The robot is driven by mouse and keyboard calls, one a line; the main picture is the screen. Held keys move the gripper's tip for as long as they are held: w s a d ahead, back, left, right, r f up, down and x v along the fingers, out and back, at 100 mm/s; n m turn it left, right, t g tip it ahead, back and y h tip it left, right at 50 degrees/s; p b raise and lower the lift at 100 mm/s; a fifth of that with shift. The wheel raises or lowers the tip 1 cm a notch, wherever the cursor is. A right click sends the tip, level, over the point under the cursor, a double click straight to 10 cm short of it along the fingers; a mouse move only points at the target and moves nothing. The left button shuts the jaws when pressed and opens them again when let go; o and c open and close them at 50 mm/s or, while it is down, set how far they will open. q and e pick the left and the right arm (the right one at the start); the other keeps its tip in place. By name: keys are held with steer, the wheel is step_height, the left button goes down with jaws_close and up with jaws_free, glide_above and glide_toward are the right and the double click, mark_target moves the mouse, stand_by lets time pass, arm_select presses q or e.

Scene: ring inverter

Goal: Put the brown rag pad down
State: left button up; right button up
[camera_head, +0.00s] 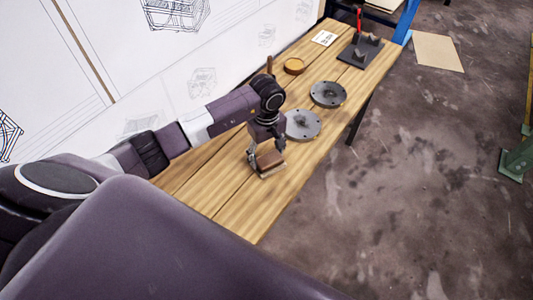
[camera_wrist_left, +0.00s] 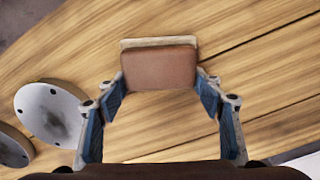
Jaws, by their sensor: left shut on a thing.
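The brown rag pad (camera_wrist_left: 158,68) is a small block with a brown face and a paler layer along its far edge in the left wrist view. My left gripper (camera_wrist_left: 161,90) has its two blue-padded fingers at the pad's two sides, shut on it. In the head view the left gripper (camera_head: 268,164) points down at the bench, with the brown pad (camera_head: 270,160) between its fingers. The pad is at or just above the wooden bench top (camera_head: 230,206); I cannot tell whether it touches. My right gripper is not in view.
Two grey round discs with holes, one (camera_head: 303,125) close beside the gripper and one (camera_head: 328,94) farther back, lie on the bench. Beyond are an amber round dish (camera_head: 294,66), a white card (camera_head: 324,38) and a dark plate (camera_head: 360,51) with parts. Bare wood lies at the near end.

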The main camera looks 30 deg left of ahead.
mark_target(266, 155)
arm_select(q)
steer(key=shift+f, duration=0.1)
steer(key=o, duration=1)
steer(key=shift+r, duration=0.55)
step_height(266, 155, up, 11)
steer(key=b, duration=0.2)
